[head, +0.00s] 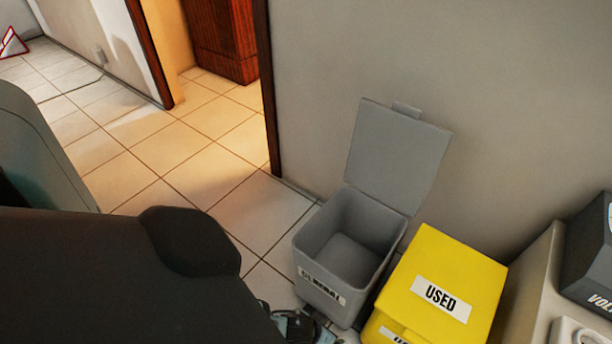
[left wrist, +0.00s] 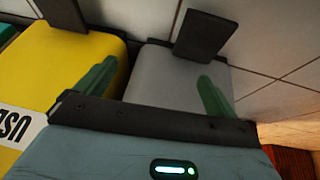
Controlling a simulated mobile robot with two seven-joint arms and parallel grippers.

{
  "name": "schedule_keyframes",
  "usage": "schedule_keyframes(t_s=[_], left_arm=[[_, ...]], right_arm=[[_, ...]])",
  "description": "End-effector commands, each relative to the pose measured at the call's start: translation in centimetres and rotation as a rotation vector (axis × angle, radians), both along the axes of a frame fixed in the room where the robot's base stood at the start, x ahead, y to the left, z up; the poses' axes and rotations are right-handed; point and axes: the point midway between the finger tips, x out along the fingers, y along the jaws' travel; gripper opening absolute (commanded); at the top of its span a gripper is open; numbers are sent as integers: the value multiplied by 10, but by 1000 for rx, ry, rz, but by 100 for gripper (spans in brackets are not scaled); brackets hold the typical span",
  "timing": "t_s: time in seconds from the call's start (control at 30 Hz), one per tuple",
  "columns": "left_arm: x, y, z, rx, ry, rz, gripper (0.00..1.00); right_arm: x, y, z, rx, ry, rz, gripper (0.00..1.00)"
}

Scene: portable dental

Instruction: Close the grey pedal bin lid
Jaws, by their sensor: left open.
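The grey pedal bin (head: 322,272) stands on the floor against the wall, with "GENERAL" on its front. Its lid (head: 397,153) is open, raised nearly upright at the back beside the wall, and the inside looks empty. My left arm comes in from the left in the head view, and only a small part of the gripper shows low in front of the bin. In the left wrist view my left gripper (left wrist: 135,24) is open with nothing between its fingers. A grey surface of the bin (left wrist: 165,78) lies beyond the fingers; contact cannot be told. My right gripper is not in view.
A yellow bin (head: 462,262) labelled "USED" stands close on the right of the grey bin, its lid down; it also shows in the left wrist view (left wrist: 92,55). A doorway and open tiled floor (head: 190,165) lie to the left. A dark box (head: 590,255) is at the right edge.

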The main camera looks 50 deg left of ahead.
Motion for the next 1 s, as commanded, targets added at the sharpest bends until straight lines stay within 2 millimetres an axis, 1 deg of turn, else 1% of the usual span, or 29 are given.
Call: schedule_keyframes(t_s=[0.03,0.07,0.3,0.4,0.63,0.73,0.87,1.0], left_arm=[[0,6,0,14,2,-7,95],[-3,8,-1,17,7,-6,95],[-25,39,-10,56,45,30,95],[-30,47,-13,65,53,42,95],[-33,49,-15,68,57,49,95],[-31,49,-20,68,57,48,95],[-26,51,-34,68,58,48,95],[-18,52,-54,68,58,47,95]], right_arm=[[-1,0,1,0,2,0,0],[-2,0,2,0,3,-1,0],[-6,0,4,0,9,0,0],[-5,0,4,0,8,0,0],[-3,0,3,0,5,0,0],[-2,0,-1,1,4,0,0],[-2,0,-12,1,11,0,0],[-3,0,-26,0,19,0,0]])
